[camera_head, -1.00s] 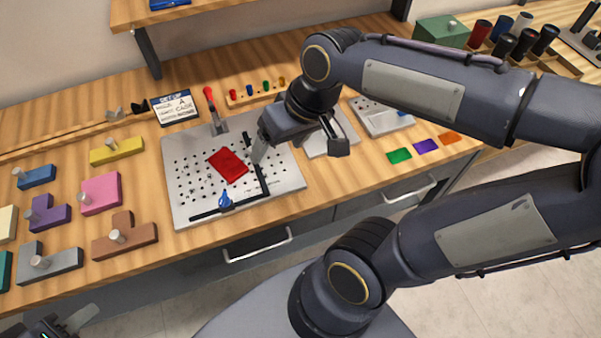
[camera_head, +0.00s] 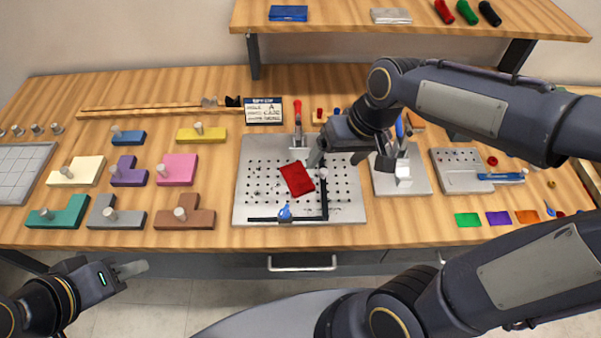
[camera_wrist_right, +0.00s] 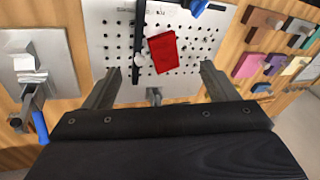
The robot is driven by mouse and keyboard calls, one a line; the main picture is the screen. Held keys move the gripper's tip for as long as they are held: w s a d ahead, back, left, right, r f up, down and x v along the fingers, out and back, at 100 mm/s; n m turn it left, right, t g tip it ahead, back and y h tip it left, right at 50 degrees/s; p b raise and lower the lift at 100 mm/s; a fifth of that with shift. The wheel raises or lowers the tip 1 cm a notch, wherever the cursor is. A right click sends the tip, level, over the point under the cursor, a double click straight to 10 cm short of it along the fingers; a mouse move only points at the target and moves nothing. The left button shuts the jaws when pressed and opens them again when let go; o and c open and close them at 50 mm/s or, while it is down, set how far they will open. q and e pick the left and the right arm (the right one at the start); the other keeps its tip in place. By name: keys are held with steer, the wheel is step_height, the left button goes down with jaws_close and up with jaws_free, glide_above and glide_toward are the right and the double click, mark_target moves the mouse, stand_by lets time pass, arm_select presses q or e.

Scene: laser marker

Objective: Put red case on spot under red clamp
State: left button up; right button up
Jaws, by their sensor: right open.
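The red case (camera_head: 297,179) lies tilted on the grey perforated plate (camera_head: 250,205), left of the black L-shaped rail. It also shows in the right wrist view (camera_wrist_right: 163,52). The red-handled clamp (camera_head: 298,112) stands at the plate's back edge, behind the case. My right gripper (camera_head: 318,155) is above the plate's back right part, apart from the case. In the right wrist view its fingers (camera_wrist_right: 160,82) are wide apart with nothing between them. My left gripper (camera_head: 130,269) is off the table's front edge at lower left; its finger gap is unclear.
The black rail (camera_head: 324,196) edges the plate's right and front, with a blue knob (camera_head: 285,212) on the front piece. Coloured blocks with pegs (camera_head: 177,168) fill the table's left. A grey stand (camera_head: 410,180) is close on the right. A shelf (camera_head: 340,20) overhangs the back.

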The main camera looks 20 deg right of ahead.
mark_target(291, 166)
steer(key=w+a+f+h, duration=0.1)
steer(key=w+a+f, duration=0.1)
steer(key=w, duration=0.2)
steer(key=w+a+f+n+g+h+p, duration=0.1)
steer(key=w+a+f, duration=0.1)
steer(key=w, duration=0.1)
steer(key=w+a+f+g+h, duration=0.1)
steer(key=w+a+f, duration=0.1)
steer(key=w+f, duration=0.1)
steer(key=shift+w+a+n, duration=0.2)
steer(key=shift+w+n, duration=0.1)
steer(key=shift+w, duration=0.55)
steer(key=f, duration=0.2)
steer(key=f+p, duration=0.1)
steer(key=f, duration=0.2)
steer(key=f+p, duration=0.1)
steer(key=f, duration=0.2)
steer(key=shift+w+d, duration=0.2)
steer(key=shift+w, duration=0.2)
steer(key=shift+r, duration=0.1)
steer(key=c, duration=1.2)
steer(key=shift+o, duration=0.2)
steer(key=shift+r, duration=0.1)
